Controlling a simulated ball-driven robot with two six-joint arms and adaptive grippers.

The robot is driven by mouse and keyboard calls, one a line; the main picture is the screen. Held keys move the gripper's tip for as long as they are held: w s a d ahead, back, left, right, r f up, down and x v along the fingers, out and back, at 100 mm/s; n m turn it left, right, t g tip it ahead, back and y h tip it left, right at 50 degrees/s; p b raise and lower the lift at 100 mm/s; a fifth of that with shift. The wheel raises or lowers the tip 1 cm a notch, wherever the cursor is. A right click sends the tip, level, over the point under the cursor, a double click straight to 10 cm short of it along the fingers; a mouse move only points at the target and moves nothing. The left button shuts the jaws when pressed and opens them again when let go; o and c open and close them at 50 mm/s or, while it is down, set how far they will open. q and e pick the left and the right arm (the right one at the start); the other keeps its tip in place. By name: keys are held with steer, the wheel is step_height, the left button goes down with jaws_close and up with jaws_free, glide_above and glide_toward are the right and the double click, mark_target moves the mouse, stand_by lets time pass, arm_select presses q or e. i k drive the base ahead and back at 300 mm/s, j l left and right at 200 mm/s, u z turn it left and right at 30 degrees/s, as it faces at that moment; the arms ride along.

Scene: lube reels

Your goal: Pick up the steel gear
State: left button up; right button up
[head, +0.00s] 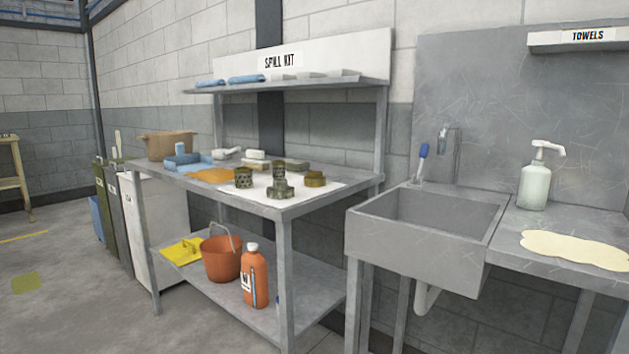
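Several small metal parts stand on a white sheet (312,191) at the right end of the steel bench (215,186). The nearest part, a toothed grey-olive piece with a raised hub (280,191), looks like the steel gear. Behind it to the left is a dark cylindrical part with a patterned side (243,179). A similar dark part (279,168) stands farther back. A brass-coloured ring-shaped part (315,179) sits to the right. They are small in view, so their exact kinds are hard to tell. Neither of my grippers is in view.
An orange cloth (211,175), blue tray (182,161) and brown basin (167,145) occupy the bench's left part. An upper shelf (290,84) overhangs its back. Below are an orange bucket (221,260) and bottle (254,278). A sink (420,240) stands right.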

mark_target(280, 190)
steer(key=i+j, duration=0.3)
steer(key=i+j+u, duration=0.1)
steer(key=i+j, duration=0.15)
steer(key=i, duration=0.25)
